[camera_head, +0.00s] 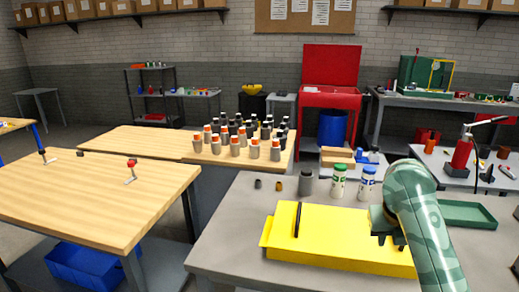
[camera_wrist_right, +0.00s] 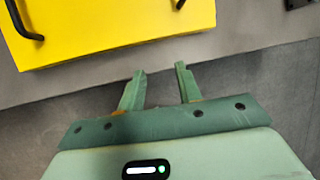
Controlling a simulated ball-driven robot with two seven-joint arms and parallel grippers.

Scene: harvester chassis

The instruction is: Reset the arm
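My right arm comes in from the lower right in the head view. Its green gripper (camera_head: 387,232) is over the right part of a yellow case (camera_head: 330,245) on the grey table. In the right wrist view the right gripper (camera_wrist_right: 163,77) has its two fingers apart with nothing between them. The yellow case (camera_wrist_right: 120,25) with dark handles lies beyond the fingertips there, and the fingers look clear of it. My left gripper is not in the head view.
A green tray (camera_head: 467,214) lies to the right. A wooden table (camera_head: 90,200) at left is mostly clear. Several orange-capped bottles (camera_head: 235,147) stand behind.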

